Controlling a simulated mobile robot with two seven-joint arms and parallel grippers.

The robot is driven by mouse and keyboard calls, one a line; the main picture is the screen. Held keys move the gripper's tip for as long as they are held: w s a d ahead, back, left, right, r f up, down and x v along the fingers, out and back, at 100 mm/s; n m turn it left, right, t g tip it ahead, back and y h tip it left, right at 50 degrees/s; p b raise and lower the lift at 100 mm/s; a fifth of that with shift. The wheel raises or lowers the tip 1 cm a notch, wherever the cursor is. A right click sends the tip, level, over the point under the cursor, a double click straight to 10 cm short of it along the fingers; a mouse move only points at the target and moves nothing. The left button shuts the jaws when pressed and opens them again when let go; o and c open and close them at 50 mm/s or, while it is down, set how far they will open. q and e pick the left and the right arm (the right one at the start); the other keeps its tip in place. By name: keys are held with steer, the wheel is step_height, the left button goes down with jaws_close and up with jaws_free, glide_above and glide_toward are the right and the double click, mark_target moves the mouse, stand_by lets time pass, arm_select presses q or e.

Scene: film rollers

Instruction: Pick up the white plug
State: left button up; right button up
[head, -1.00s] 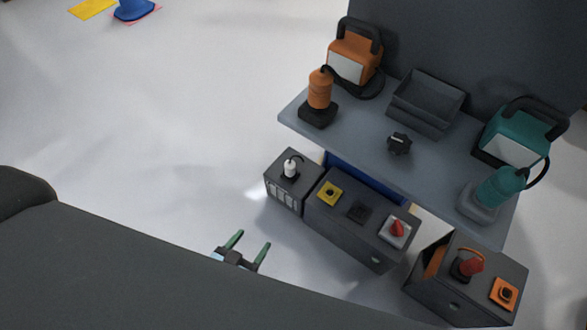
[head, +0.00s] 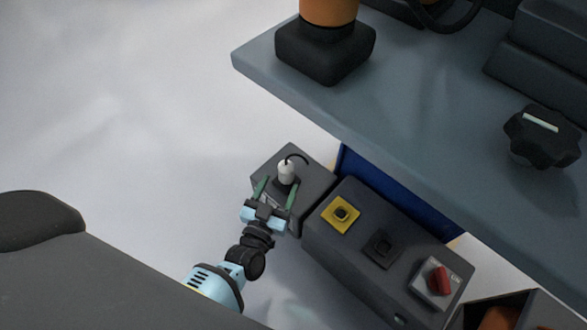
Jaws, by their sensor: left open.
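The white plug (head: 286,170) stands upright on top of the small dark box (head: 313,183), with a short black cord curving from its top. My left gripper (head: 276,186) is open, its two green fingers pointing toward the plug. In the picture the fingertips lie just below the plug, one on each side of its base. Whether they touch it cannot be told. My right gripper is not in view.
A longer dark box beside it carries a yellow socket (head: 341,214), a black socket (head: 381,248) and a red switch (head: 440,279). The grey tabletop (head: 420,130) overhangs behind, holding an orange tool (head: 328,12) and a black knob (head: 541,137).

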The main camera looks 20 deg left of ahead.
mark_target(285, 177)
arm_select(q)
steer(key=shift+w+f+b, duration=0.35)
steer(key=shift+w+f, duration=0.05)
steer(key=shift+f, duration=0.3)
steer(key=shift+r, duration=0.1)
steer(key=shift+w, duration=0.2)
steer(key=shift+w+b, duration=0.55)
steer(key=shift+w, duration=0.55)
steer(key=shift+w+a+b, duration=0.2)
steer(key=shift+w+b, duration=0.5)
steer(key=shift+w, duration=0.45)
steer(key=shift+w+a+b, duration=0.15)
steer(key=shift+w+b, duration=0.55)
steer(key=shift+w, duration=0.75)
